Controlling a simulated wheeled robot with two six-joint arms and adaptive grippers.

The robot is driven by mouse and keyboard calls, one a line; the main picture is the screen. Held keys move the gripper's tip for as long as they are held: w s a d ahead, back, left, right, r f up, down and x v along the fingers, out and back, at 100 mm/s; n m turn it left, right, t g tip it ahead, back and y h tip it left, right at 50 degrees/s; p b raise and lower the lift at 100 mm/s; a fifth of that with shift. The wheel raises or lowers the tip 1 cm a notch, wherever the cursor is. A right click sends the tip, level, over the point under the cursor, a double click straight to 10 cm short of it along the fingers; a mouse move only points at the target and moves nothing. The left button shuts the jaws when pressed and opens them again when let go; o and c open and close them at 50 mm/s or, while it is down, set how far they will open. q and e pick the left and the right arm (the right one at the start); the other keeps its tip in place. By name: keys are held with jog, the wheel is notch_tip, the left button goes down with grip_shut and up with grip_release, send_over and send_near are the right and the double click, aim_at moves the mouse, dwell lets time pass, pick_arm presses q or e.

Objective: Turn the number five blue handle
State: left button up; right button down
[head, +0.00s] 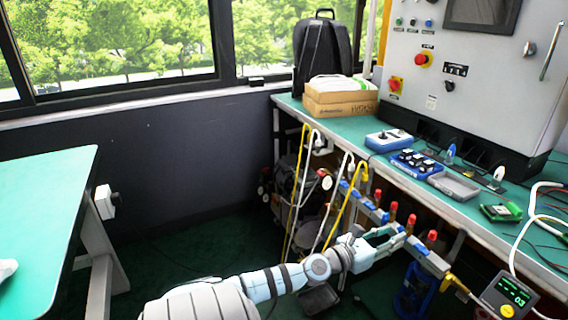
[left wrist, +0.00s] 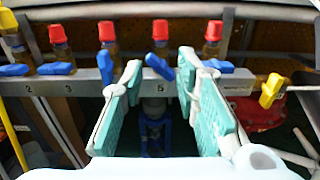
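The number five blue handle (left wrist: 159,66) sits above the label 5 on the grey valve bar (left wrist: 75,85), under a red-capped valve (left wrist: 160,32). It is tilted, its left end higher. My left gripper (left wrist: 160,72) is open, its teal fingers on either side of this handle; I cannot tell whether they touch it. In the head view, my left gripper (head: 399,235) is at the bar, and its fingers partly hide the handles there. A neighbouring blue handle (left wrist: 105,68) stands nearly upright, and another (left wrist: 217,66) lies flat at right. My right gripper is not in view.
A yellow handle (left wrist: 271,90) is right of the bar. Yellow and white hoses (head: 345,205) hang in front of the bench. The green bench (head: 455,210) carries trays and a control cabinet (head: 465,75). A green-screened device (head: 508,294) is at lower right.

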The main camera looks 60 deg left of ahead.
pick_arm(q)
jog(key=s, duration=1.1)
jog(key=s+a+f+n+g+y+p, duration=0.4)
jog(key=a+f+n+y+p, duration=0.15)
jog(key=a+n, duration=0.35)
jog(key=s+a+f+n+g+p, duration=0.2)
jog(key=s+f+n+g+p, duration=0.2)
jog(key=s+f+n, duration=0.4)
jog(key=shift+s+a+f+n+g+y+p, duration=0.2)
jog(key=shift+s+f+n+g+y+p, duration=0.3)
jog(key=shift+f, duration=0.8)
jog(key=shift+s, duration=0.1)
